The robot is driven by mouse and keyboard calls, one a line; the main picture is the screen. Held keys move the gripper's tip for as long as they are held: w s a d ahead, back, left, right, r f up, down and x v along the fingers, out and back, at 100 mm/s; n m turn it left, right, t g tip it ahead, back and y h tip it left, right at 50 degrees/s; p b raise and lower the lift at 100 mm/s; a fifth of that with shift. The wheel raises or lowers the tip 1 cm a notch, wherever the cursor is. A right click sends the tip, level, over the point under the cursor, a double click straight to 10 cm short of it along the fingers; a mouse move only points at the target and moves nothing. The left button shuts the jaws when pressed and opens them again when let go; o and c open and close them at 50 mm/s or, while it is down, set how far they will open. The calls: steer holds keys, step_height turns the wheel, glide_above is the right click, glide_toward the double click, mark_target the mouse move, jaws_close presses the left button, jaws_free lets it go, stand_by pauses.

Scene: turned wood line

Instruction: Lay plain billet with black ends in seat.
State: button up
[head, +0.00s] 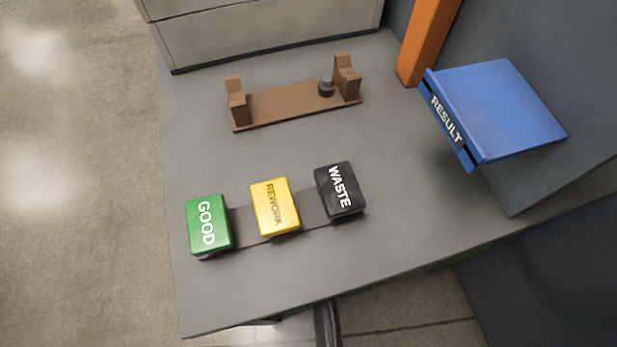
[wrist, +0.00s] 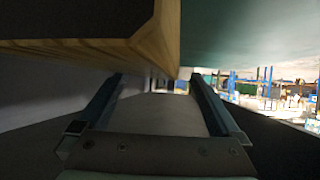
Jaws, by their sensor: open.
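The seat (head: 285,106) stands empty on the grey bench in the head view. It is a brown base with a notched upright at each end, and a small dark round knob (head: 326,86) sits by its right upright. I see no billet with black ends that I can make out for sure in either view. My gripper (wrist: 157,78) shows only in the wrist view, with its two fingers apart and nothing visible between them. A wood-edged thing with a dark face (wrist: 80,22) looms close above the left finger; I cannot tell what it is.
Green GOOD (head: 207,222), yellow REWORK (head: 274,206) and black WASTE (head: 340,188) blocks stand in a row on a dark strip in front of the seat. A blue RESULT box (head: 500,105) and an orange post (head: 428,42) are at right. The bench (head: 250,292) is clear in front.

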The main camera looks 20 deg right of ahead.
steer(key=shift+w+d+f, duration=0.15)
steer(key=shift+w+f, duration=0.2)
steer(key=shift+w, duration=0.25)
jaws_close()
steer(key=shift+r, duration=0.1)
